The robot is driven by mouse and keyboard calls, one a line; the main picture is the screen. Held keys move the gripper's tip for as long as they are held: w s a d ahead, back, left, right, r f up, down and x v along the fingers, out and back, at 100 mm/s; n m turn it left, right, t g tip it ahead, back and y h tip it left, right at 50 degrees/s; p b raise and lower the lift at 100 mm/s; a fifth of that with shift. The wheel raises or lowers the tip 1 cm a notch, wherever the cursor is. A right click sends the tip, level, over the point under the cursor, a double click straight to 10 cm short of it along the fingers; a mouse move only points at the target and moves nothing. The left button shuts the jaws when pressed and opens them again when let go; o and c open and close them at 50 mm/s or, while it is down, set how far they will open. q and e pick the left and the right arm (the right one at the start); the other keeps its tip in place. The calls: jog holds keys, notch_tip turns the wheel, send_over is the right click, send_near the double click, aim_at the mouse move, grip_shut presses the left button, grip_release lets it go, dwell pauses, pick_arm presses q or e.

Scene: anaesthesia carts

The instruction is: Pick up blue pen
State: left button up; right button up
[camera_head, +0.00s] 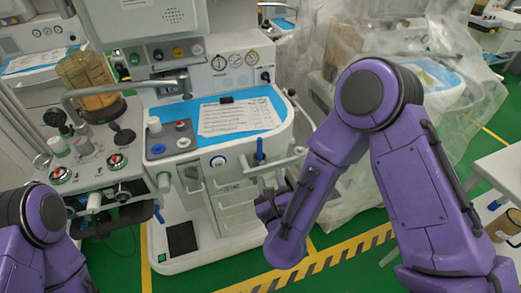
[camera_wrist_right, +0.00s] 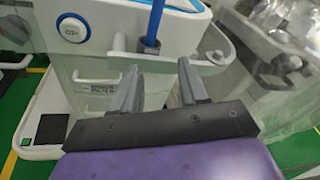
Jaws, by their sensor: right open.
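The blue pen (camera_head: 260,149) stands upright at the front of the white anaesthesia cart (camera_head: 214,186), by the handle rail. My right gripper (camera_head: 272,192) is just below and in front of the pen in the head view. In the right wrist view its two fingers (camera_wrist_right: 160,78) are apart with nothing between them, and the pen is beyond them, between their directions. My left arm shows at the lower left, but its gripper is out of frame.
A white rail (camera_head: 275,163) runs beside the pen. A blue worktop with a paper sheet (camera_head: 236,117) lies behind it. Knobs and an amber canister (camera_head: 88,80) are at left. Clear plastic sheeting (camera_head: 315,75) hangs at right. Green floor (camera_head: 214,275) is open in front.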

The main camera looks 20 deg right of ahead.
aim_at(260, 142)
notch_tip(260, 142, up, 5)
jog(key=w+a+m+t, duration=0.1)
jog(key=m+t, duration=0.1)
jog(key=m, duration=0.3)
jog(key=shift+m+h, duration=0.3)
jog(key=shift+h, duration=0.1)
jog(key=p+x, duration=0.1)
jog(key=x, duration=0.2)
jog(key=p+x, duration=0.1)
jog(key=x, duration=0.2)
jog(key=a+p+x, duration=0.1)
jog(key=x, duration=0.2)
jog(key=shift+w+d, duration=0.1)
jog(key=shift+w, duration=0.4)
jog(key=shift+w+d+f, duration=0.15)
jog(key=shift+w+f, duration=0.1)
jog(key=shift+w, duration=0.2)
grip_shut()
